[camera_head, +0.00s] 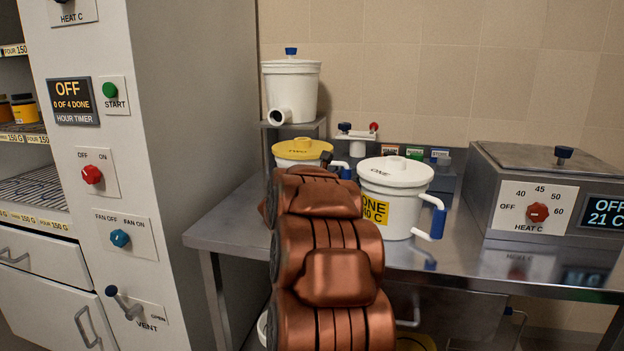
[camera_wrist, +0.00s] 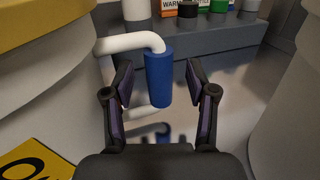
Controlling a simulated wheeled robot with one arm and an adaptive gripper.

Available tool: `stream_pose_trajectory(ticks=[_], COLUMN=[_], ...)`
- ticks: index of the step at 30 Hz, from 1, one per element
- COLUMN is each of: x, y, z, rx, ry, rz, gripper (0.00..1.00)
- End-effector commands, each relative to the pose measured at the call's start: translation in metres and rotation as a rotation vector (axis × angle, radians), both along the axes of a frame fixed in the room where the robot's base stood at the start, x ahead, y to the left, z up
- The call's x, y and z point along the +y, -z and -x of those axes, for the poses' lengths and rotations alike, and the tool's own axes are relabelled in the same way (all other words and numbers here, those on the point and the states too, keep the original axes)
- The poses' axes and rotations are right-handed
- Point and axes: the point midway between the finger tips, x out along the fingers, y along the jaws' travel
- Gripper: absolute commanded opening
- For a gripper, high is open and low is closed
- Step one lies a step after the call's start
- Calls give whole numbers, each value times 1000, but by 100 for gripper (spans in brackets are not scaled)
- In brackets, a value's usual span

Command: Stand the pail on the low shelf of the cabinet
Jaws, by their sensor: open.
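A white pail with a yellow lid (camera_head: 303,149) stands on the steel table, partly hidden by my arm. Its blue handle grip shows in the wrist view (camera_wrist: 159,78), on a bent white bar. My gripper (camera_wrist: 158,76) is open, with one finger on each side of this grip and a visible gap to each. A second white pail with a white lid marked ONE (camera_head: 394,200) stands to the right, with its own blue grip. The cabinet (camera_head: 190,160) is at the left; its wire shelf (camera_head: 35,192) lies above the drawers.
Jars (camera_head: 24,108) stand on a higher cabinet shelf. A white spouted vessel (camera_head: 291,90) sits on a raised stand behind. A heater box (camera_head: 540,190) fills the table's right side. The steel table (camera_head: 225,232) has bare room at its front left. The lower wire shelf looks empty where visible.

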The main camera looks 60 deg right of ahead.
Motion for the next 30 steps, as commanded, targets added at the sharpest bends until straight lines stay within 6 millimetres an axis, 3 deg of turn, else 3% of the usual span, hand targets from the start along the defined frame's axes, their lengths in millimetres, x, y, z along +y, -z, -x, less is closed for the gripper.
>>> stream_pose_trajectory(ticks=[8, 25, 30], x=[-2, -2, -2], y=[1, 0, 0], z=[0, -1, 0], rx=[1, 1, 1], ry=[-1, -1, -2], rz=[-1, -1, -1], gripper=[57, 0, 0])
